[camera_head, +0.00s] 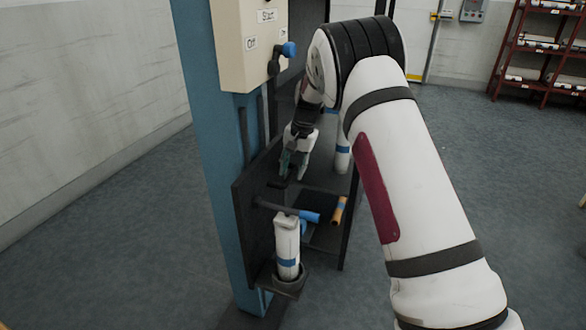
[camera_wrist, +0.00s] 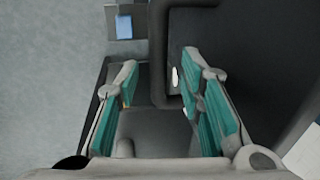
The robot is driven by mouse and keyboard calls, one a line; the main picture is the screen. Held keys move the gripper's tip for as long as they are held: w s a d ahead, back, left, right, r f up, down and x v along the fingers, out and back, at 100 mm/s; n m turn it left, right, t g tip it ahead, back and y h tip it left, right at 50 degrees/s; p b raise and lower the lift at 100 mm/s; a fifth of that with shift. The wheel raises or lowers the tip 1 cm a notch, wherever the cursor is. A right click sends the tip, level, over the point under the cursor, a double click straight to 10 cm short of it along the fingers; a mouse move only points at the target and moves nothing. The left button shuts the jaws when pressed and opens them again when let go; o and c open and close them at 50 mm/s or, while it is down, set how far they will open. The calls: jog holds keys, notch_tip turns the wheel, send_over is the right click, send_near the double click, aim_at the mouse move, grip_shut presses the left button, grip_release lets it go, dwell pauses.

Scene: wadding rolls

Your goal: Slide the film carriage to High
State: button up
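A dark panel assembly (camera_head: 255,225), which looks like the film carriage, is beside the blue column (camera_head: 215,120). My gripper (camera_head: 291,172) points down over the top of this assembly, close to a small dark block (camera_head: 277,184). In the wrist view my gripper (camera_wrist: 160,68) has its two teal-padded fingers apart. A dark bar or block (camera_wrist: 158,60) shows between them; I cannot tell whether either finger touches it. No High marking is readable.
A control box (camera_head: 250,45) marked Start and Off has a blue-knobbed lever (camera_head: 288,49). A blue-ended bar (camera_head: 308,216) and a white roll with a blue band (camera_head: 287,240) are at the front. A red shelf (camera_head: 520,45) stands far right. Open floor lies left.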

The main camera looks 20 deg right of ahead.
notch_tip(320, 180, up, 12)
jog(key=s+d, duration=0.1)
jog(key=d, duration=0.1)
jog(key=shift+s+f, duration=0.15)
jog(key=shift+s, duration=0.05)
dwell(0.3)
